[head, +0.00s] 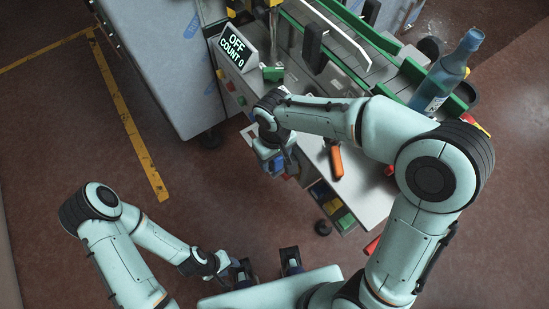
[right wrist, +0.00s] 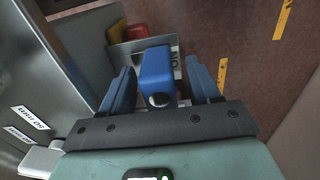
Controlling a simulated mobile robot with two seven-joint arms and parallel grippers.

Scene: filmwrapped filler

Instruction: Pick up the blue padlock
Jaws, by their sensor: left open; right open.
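The blue padlock (right wrist: 157,68) shows in the right wrist view as a blue block with a round dark keyhole-like spot on its near end. My right gripper (right wrist: 160,82) is open, with one blue finger on each side of the padlock and a visible gap at both sides. In the head view my right gripper (head: 274,160) is low at the left end of the workbench, and I cannot clearly tell the padlock from the fingers there. My left gripper (head: 266,266) is open and empty near my base, far from the bench.
Red (right wrist: 137,31) and yellow (right wrist: 116,34) pieces lie beyond the blue padlock, by a grey panel. Coloured bins (head: 333,207) sit below. Floor to the left is clear.

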